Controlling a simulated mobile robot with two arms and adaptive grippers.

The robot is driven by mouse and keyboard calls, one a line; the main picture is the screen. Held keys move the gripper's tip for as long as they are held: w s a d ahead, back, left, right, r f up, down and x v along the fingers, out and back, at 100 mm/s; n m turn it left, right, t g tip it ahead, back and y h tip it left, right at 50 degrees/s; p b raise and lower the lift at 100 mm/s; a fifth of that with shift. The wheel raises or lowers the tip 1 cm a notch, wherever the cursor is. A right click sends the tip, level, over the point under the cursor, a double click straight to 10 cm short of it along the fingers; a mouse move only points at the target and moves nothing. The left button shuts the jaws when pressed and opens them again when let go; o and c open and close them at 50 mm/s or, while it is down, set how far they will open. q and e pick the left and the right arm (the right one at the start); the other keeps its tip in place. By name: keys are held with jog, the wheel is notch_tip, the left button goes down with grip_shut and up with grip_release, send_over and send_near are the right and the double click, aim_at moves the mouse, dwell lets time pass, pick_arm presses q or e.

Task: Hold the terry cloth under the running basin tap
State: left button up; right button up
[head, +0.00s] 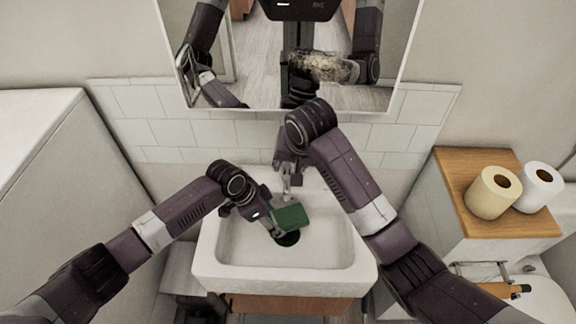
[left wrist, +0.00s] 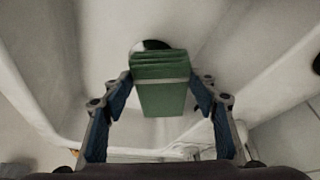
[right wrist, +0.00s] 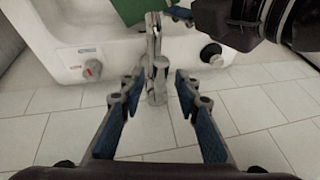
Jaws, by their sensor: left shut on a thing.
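The green folded terry cloth (head: 291,216) is a flat block above the basin (head: 235,245), near the dark drain. My left gripper (head: 279,222) is shut on it; in the left wrist view the cloth (left wrist: 162,98) sits between both fingers (left wrist: 161,93). The tap (head: 288,185) stands at the back of the basin, just behind the cloth, partly hidden. In the right wrist view the tap (right wrist: 157,62) lies between the spread fingers of my right gripper (right wrist: 158,88), with gaps on both sides. I see no stream of water.
A knob with a red mark (right wrist: 93,68) and a dark knob (right wrist: 210,54) flank the tap. A mirror (head: 290,55) hangs behind. Two paper rolls (head: 493,192) stand on a wooden-topped cabinet (head: 470,160) at right. The basin's right side is free.

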jog(key=shift+f, duration=0.2)
grip_shut()
dwell(0.3)
